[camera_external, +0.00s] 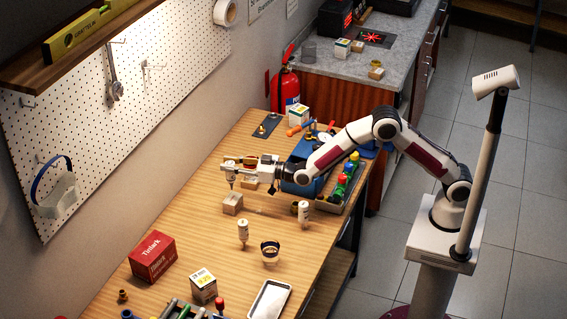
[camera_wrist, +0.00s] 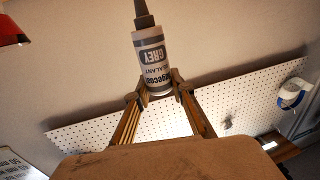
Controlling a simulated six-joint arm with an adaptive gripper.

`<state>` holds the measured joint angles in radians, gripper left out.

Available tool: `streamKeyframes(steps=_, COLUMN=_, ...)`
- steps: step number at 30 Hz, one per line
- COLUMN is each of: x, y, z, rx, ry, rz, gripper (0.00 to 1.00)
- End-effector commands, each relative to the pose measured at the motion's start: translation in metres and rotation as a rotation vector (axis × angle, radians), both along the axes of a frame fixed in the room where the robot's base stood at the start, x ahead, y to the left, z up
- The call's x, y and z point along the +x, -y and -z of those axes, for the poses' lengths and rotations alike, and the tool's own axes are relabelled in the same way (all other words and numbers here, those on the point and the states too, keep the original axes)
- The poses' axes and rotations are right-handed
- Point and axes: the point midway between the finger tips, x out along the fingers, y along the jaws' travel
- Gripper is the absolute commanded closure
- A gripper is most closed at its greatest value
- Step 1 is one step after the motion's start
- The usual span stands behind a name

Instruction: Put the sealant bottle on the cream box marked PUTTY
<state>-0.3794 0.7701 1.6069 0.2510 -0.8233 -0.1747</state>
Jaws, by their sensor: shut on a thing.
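A white sealant bottle with a dark nozzle and a GREY label (camera_wrist: 154,60) is between the two fingers of my gripper (camera_wrist: 160,88). In the external view, my gripper (camera_external: 231,165) is over the left part of the bench, shut on the sealant bottle (camera_external: 230,178), which hangs with its nozzle downward. A small cream box (camera_external: 232,204) sits on the bench just below the bottle. Its marking is too small to read in the external view. I cannot tell whether the nozzle touches the box.
A dark-rimmed cup (camera_external: 270,251), a red box (camera_external: 152,257) and a white carton (camera_external: 203,287) stand nearer the front. A pegboard (camera_external: 120,100) covers the left wall.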

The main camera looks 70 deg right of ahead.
Motion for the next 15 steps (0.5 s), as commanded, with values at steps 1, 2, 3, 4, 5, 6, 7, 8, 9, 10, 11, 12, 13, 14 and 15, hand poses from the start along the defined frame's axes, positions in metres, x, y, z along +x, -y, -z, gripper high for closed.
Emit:
streamKeyframes(steps=1, x=0.0, y=0.0, z=0.0, rx=0.0, ry=0.001, rz=0.0, gripper=1.0)
streamKeyframes(steps=2, x=0.0, y=0.0, z=0.0, rx=0.0, ry=0.001, rz=0.0, gripper=1.0)
streamKeyframes(steps=3, x=0.0, y=0.0, z=0.0, rx=0.0, ry=0.001, rz=0.0, gripper=1.0)
streamKeyframes(steps=4, x=0.0, y=0.0, z=0.0, rx=0.0, ry=0.001, rz=0.0, gripper=1.0)
streamKeyframes(steps=5, x=0.0, y=0.0, z=0.0, rx=0.0, ry=0.001, rz=0.0, gripper=1.0)
streamKeyframes(steps=6, x=0.0, y=0.0, z=0.0, rx=0.0, ry=0.0, rz=0.0, gripper=1.0)
streamKeyframes(steps=7, x=0.0, y=0.0, z=0.0, rx=0.0, ry=0.0, rz=0.0, gripper=1.0)
streamKeyframes(steps=8, x=0.0, y=0.0, z=0.001, rx=0.0, ry=0.0, rz=0.0, gripper=1.0)
streamKeyframes(steps=9, x=0.0, y=0.0, z=0.004, rx=0.0, ry=-0.001, rz=0.0, gripper=1.0)
streamKeyframes(steps=10, x=0.0, y=0.0, z=0.006, rx=0.0, ry=-0.002, rz=0.0, gripper=1.0)
streamKeyframes(steps=11, x=0.0, y=0.0, z=0.009, rx=-0.002, ry=-0.003, rz=0.0, gripper=1.0)
streamKeyframes(steps=12, x=0.0, y=0.0, z=0.013, rx=-0.002, ry=-0.003, rz=0.0, gripper=1.0)
streamKeyframes(steps=13, x=0.0, y=0.0, z=0.016, rx=-0.002, ry=-0.003, rz=0.0, gripper=1.0)
streamKeyframes(steps=14, x=0.0, y=0.0, z=0.019, rx=-0.001, ry=-0.002, rz=0.0, gripper=1.0)
streamKeyframes(steps=15, x=0.0, y=0.0, z=0.023, rx=0.0, ry=-0.002, rz=0.0, gripper=1.0)
